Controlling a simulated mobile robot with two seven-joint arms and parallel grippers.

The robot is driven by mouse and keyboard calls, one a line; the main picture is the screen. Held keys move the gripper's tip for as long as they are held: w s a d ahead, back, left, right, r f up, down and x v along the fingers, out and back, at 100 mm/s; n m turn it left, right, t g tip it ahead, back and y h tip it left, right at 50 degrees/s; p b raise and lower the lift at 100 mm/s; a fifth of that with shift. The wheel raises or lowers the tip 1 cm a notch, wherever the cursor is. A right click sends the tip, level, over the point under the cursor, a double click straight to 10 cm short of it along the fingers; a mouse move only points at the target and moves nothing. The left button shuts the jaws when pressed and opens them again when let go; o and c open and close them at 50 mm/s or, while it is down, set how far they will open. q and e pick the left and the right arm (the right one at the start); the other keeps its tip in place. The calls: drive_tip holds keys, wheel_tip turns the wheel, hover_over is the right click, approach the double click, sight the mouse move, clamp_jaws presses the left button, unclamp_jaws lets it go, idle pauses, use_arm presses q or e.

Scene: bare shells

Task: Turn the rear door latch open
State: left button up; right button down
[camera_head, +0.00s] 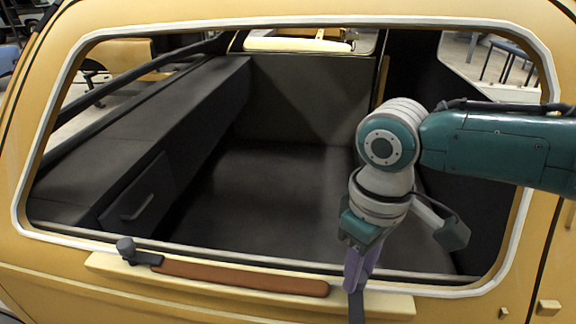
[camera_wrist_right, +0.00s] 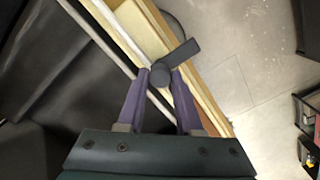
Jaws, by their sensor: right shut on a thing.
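A cream ledge (camera_head: 110,264) runs along the bottom of the yellow rear door's window. A dark latch (camera_head: 357,307) sits at the ledge's right part, its lower end showing below my right gripper (camera_head: 357,270). In the right wrist view the latch (camera_wrist_right: 180,54) is a dark bar on a round hub, lying between the tips of my two purple fingers (camera_wrist_right: 162,82), which are shut on it. The gripper points down in the head view and hides the latch's upper part. A second dark latch (camera_head: 126,250) stands at the ledge's left end. My left gripper is out of view.
A brown padded strip (camera_head: 240,278) lies along the ledge between the latches. A pale window frame (camera_head: 22,190) surrounds the opening. Inside is a dark, empty cargo area (camera_head: 280,190) with a drawer front (camera_head: 138,195) at left. Bare floor (camera_wrist_right: 245,70) shows outside.

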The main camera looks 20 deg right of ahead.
idle(0.4)
drive_tip(key=c, duration=0.6)
unclamp_jaws()
wheel_tip(320, 180, up, 10)
drive_tip(key=shift+b, duration=1.2)
